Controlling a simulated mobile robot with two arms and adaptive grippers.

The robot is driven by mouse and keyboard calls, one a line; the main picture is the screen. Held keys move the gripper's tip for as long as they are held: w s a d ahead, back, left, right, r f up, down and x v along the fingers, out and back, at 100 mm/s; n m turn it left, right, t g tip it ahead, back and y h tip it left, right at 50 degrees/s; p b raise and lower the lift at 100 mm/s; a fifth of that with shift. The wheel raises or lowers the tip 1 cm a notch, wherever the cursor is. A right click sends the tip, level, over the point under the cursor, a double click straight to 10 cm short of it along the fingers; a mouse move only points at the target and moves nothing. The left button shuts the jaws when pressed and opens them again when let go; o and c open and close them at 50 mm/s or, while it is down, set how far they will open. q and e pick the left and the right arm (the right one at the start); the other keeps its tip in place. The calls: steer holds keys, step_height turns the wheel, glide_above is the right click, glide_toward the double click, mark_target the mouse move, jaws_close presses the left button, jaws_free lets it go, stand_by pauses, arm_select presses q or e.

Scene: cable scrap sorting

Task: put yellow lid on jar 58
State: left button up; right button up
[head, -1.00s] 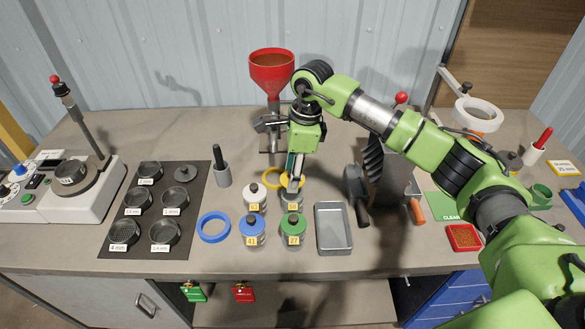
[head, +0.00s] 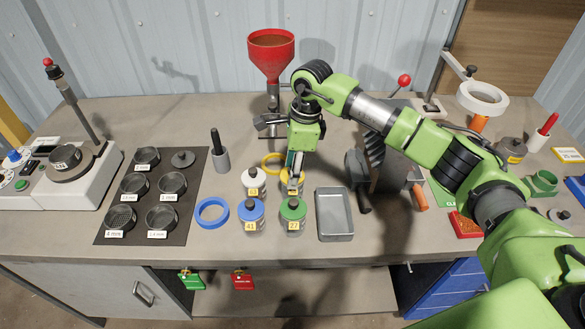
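My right gripper (head: 293,184) reaches down among the jars, just behind the green-lidded jar marked 27 (head: 293,213). A small yellow-orange patch shows at its fingertips, but whether it is a held lid or a jar label is too small to tell. The fingers' opening cannot be made out. A white-lidded jar (head: 254,181) stands left of the gripper; its number is hard to read. A blue-lidded jar marked 41 (head: 251,213) stands in front of it. A jar partly hidden under the gripper may be jar 58; its number is not readable. My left gripper is out of view.
A yellow ring (head: 265,166) lies behind the jars and a blue ring (head: 198,218) to their left. A grey metal tray (head: 335,235) is right of the jars. A red funnel (head: 271,55) stands behind. Dark sieves (head: 162,217) sit on a mat at left.

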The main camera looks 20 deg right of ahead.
stand_by(0.6)
steer(key=o, duration=1)
